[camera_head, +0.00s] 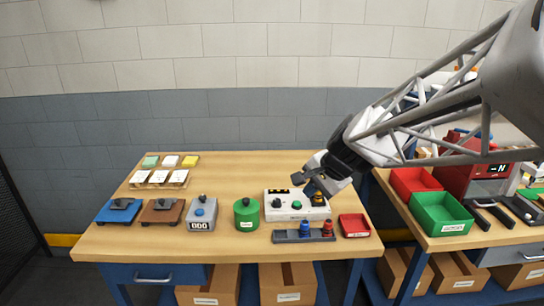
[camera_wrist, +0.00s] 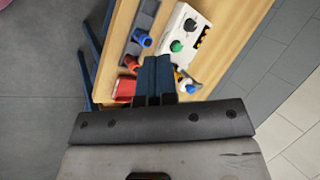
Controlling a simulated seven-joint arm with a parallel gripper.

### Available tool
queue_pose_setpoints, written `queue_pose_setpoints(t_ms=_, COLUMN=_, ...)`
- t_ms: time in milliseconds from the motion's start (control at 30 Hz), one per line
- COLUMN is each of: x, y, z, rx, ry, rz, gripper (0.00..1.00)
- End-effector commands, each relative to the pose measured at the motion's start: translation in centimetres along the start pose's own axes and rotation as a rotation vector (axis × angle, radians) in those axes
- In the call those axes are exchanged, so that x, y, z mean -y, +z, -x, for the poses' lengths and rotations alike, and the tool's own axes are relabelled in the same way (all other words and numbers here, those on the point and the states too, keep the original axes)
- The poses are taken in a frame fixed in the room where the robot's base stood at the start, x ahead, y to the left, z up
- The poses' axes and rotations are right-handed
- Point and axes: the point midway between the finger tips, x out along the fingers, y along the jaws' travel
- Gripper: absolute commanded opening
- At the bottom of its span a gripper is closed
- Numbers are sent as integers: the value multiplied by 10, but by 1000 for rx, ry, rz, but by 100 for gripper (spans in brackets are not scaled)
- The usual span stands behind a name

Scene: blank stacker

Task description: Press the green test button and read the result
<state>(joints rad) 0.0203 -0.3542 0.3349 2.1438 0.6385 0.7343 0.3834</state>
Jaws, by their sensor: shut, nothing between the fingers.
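A white test box (camera_head: 290,212) stands on the wooden bench, with a green button (camera_head: 296,205) and a black knob (camera_head: 277,203) on its top. A dark panel with yellow marks (camera_head: 278,191) is at its back; any result there is too small to read. The box (camera_wrist: 172,56), green button (camera_wrist: 176,46) and knob (camera_wrist: 190,25) also show in the wrist view. My gripper (camera_head: 311,189) is shut and empty, above the right part of the box. In the wrist view its fingertips (camera_wrist: 156,62) appear beside the button, apart from it.
An amber-and-dark plug (camera_head: 318,199) stands at the box's right end, close to my gripper. A dark holder (camera_head: 288,236) with blue and red plugs is in front. A red tray (camera_head: 354,226) is to the right, and a green cylinder (camera_head: 246,215) to the left.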

Motion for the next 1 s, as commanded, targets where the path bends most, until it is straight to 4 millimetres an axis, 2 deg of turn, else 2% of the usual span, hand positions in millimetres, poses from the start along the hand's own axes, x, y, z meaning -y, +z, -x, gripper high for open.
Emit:
queue_pose_setpoints(t_ms=300, x=51, y=-60, z=-57, rx=20, ry=-119, rz=-332, gripper=0)
queue_pose_setpoints(t_ms=600, x=82, y=-114, z=-110, rx=35, ry=-211, rz=-627, gripper=0)
queue_pose_setpoints(t_ms=800, x=91, y=-135, z=-131, rx=41, ry=-243, rz=-743, gripper=0)
queue_pose_setpoints(t_ms=1000, x=94, y=-141, z=-137, rx=41, ry=-254, rz=-779, gripper=0)
